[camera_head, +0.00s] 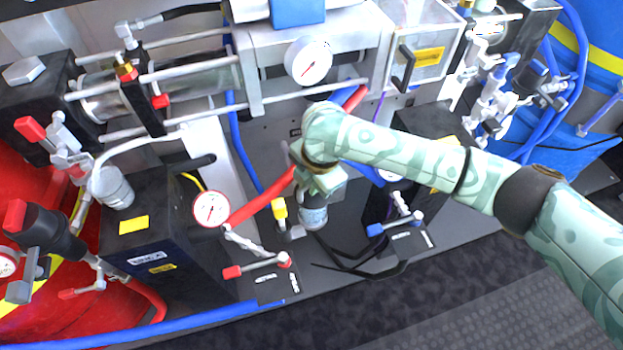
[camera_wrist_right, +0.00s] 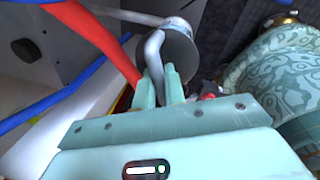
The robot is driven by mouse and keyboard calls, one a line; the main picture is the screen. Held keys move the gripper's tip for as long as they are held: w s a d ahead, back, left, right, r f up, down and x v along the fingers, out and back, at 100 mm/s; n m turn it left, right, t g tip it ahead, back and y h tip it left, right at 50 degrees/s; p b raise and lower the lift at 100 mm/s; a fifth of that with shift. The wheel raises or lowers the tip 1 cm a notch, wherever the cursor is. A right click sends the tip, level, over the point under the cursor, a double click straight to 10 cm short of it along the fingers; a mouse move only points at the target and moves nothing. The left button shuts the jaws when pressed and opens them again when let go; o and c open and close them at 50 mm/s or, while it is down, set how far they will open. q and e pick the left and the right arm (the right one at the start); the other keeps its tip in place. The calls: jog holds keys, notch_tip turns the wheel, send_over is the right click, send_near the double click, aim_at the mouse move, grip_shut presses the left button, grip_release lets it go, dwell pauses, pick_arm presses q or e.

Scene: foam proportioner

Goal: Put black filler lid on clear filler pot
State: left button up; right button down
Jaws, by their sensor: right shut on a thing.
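In the head view my right gripper (camera_head: 318,185) is in the middle, pointing down in front of the machine. In the right wrist view its fingers (camera_wrist_right: 164,85) are shut on a bent grey tube (camera_wrist_right: 154,52), like a handle. The tube runs to a round grey face on a short pale cylinder (camera_wrist_right: 178,30). This cylinder shows below the gripper in the head view (camera_head: 313,217); I cannot tell whether it is the lid, the pot or both together. A grey translucent cup (camera_head: 115,190) with a white curved pipe stands at the left. My left gripper is not in view.
Left of my gripper are a red hose (camera_head: 262,203), a gauge (camera_head: 211,209) and a red-handled valve (camera_head: 258,268). A blue-handled valve (camera_head: 394,227) and black cables lie to the right. Red drums (camera_head: 40,190) stand at far left. The front floor is clear.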

jog(key=shift+f, duration=0.3)
jog(key=c, duration=1.4)
grip_release()
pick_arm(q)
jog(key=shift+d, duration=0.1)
pick_arm(e)
notch_tip(320, 180, up, 8)
jog(key=p, duration=0.5)
pick_arm(q)
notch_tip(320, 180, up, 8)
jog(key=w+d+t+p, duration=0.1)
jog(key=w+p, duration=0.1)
jog(key=p, duration=0.2)
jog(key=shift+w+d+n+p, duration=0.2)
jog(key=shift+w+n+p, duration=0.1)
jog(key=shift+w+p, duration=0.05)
pick_arm(e)
notch_tip(320, 180, up, 8)
send_over(316, 196)
jog(key=s+d, duration=0.1)
jog(key=s, duration=0.1)
jog(key=shift+w, duration=0.2)
